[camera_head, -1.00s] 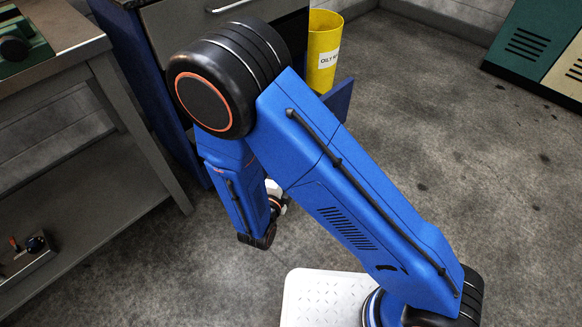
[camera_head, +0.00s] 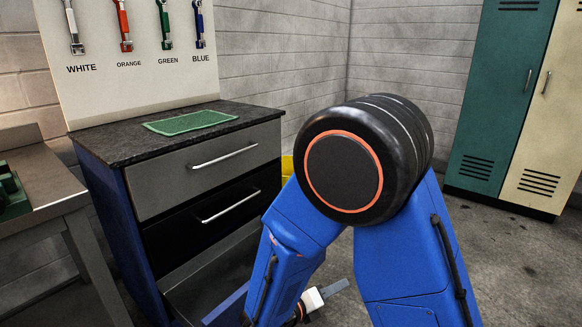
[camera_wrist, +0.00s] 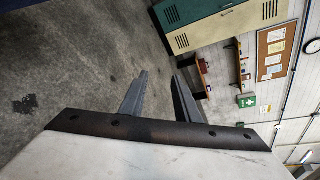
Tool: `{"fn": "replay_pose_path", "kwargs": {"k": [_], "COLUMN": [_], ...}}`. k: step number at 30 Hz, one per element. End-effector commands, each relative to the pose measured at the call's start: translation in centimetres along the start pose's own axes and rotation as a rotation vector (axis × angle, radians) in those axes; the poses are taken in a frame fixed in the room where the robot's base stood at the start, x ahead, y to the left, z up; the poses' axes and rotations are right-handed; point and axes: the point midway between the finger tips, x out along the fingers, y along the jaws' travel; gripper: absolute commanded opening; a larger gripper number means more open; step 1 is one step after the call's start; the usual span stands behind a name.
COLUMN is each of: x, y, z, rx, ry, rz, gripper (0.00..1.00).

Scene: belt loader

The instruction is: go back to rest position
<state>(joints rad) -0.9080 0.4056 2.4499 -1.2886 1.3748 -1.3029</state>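My gripper (camera_wrist: 161,76) shows in the wrist view as two grey fingers with a clear gap between them. Nothing is between the fingers, and bare floor and the room lie beyond. In the head view, my blue arm is folded with its elbow up at centre right. My pale gripper end (camera_head: 318,297) hangs low beside the cabinet (camera_head: 118,212), partly hidden behind the forearm. I cannot tell whether it touches the cabinet.
A blue panel (camera_head: 226,307) juts from the cabinet's lower part, near my wrist. A green mat (camera_head: 190,122) lies on the cabinet top below hanging tools. A workbench (camera_head: 40,184) is at left, lockers (camera_head: 502,100) at back right. A yellow bin (camera_head: 287,166) is mostly hidden.

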Motion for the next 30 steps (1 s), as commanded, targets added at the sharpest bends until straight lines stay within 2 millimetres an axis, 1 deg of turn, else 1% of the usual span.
{"fn": "replay_pose_path", "kwargs": {"k": [1,6,10,14,18,22,30], "x": [0.8,2.7,3.6,4.0,4.1,3.8,2.4], "y": [-1.7,-6.2,-9.3,-12.0,-14.6,-16.6,-20.1], "z": [-0.4,-2.5,-4.4,-6.2,-8.2,-9.9,-12.7], "rx": [0.080,0.344,0.550,0.758,0.986,1.198,1.641], "ry": [0.054,0.227,0.355,0.478,0.607,0.722,0.952], "rz": [-0.003,-0.020,-0.041,-0.070,-0.108,-0.150,-0.255], "gripper": [0.29,0.29,0.29,0.29,0.29,0.29,0.29]}}
